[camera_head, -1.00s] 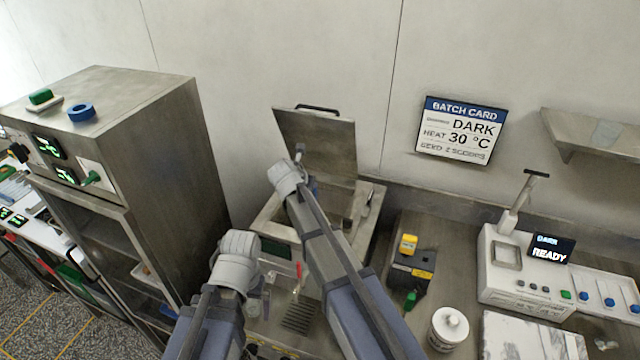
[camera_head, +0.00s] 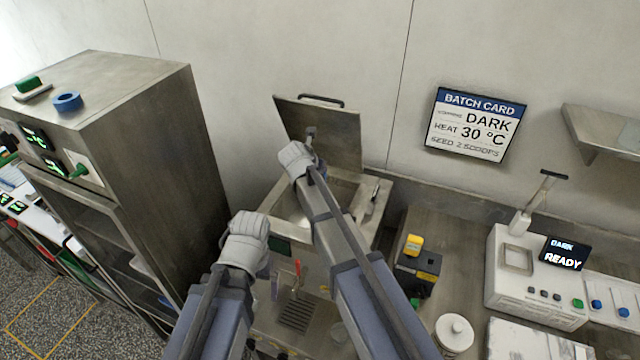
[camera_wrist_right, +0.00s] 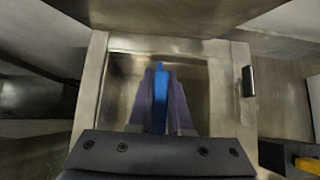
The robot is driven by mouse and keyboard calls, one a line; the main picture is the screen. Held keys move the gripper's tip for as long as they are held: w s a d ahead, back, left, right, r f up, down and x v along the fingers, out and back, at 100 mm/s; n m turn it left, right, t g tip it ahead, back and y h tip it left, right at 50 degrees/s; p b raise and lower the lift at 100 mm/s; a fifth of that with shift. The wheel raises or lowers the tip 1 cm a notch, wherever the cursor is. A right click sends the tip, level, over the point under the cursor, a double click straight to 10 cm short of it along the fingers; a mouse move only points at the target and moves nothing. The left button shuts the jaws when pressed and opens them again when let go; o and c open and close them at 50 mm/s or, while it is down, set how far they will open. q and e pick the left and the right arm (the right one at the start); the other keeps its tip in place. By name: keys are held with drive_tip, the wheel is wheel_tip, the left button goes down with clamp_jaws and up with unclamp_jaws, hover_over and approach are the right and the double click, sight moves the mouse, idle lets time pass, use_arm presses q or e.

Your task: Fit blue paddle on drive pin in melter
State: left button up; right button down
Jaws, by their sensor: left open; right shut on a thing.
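The melter (camera_head: 375,222) is an open steel tank with its lid (camera_head: 340,133) raised against the wall. In the right wrist view its rim (camera_wrist_right: 90,100) frames the opening. My right gripper (camera_wrist_right: 161,72) is shut on the blue paddle (camera_wrist_right: 160,98), which shows as a narrow blue strip between the dark fingers, over the tank opening. In the head view my right arm hides the paddle. The drive pin cannot be made out, and I cannot tell whether the paddle touches it. My left gripper (camera_head: 258,270) is open, low in front of the melter and partly hidden by its wrist.
A tall steel cabinet (camera_head: 150,140) stands close on the left, with a blue ring (camera_head: 67,102) on top. Right of the melter are a black box with a yellow top (camera_head: 418,268), a white lidded jar (camera_head: 454,333) and a white machine (camera_head: 525,280). A batch card (camera_head: 474,126) hangs behind.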

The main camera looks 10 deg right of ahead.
drive_tip(key=shift+f, duration=0.25)
drive_tip(key=shift+f+b, duration=0.55)
drive_tip(key=shift+b, duration=0.1)
drive_tip(key=shift+f+b, duration=0.8)
drive_tip(key=shift+b, duration=0.05)
wheel_tip(320, 180, down, 3)
drive_tip(key=b, duration=0.3)
drive_tip(key=shift+f, duration=0.1)
wheel_tip(320, 180, down, 6)
drive_tip(key=b, duration=0.5)
drive_tip(key=shift+r+b, duration=0.2)
drive_tip(key=shift+b, duration=0.15)
drive_tip(key=shift+f+b, duration=1.6)
drive_tip(key=c, duration=0.8)
unclamp_jaws()
drive_tip(key=shift+o, duration=0.2)
drive_tip(key=shift+r, duration=0.1)
